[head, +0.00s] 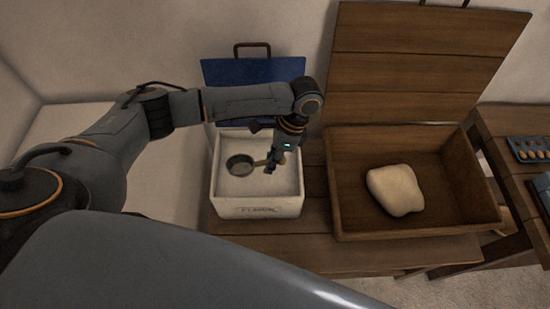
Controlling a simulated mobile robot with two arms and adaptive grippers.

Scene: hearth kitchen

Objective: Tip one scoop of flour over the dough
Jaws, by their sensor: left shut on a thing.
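A dark round scoop (240,165) with a light wooden handle is inside the white flour box (258,208), above or on the pale flour (232,187); I cannot tell which. My left gripper (274,164) points down into the box and is shut on the scoop's handle, at the right side of the scoop. A pale lump of dough (395,190) lies in the wooden trough (350,205) to the right of the flour box. My right gripper is not in view.
The flour box's blue lid (230,72) stands open behind it. The trough's wooden lid (420,60) stands upright behind the trough. A table (520,170) at the far right holds a dark tray with small round items (530,149).

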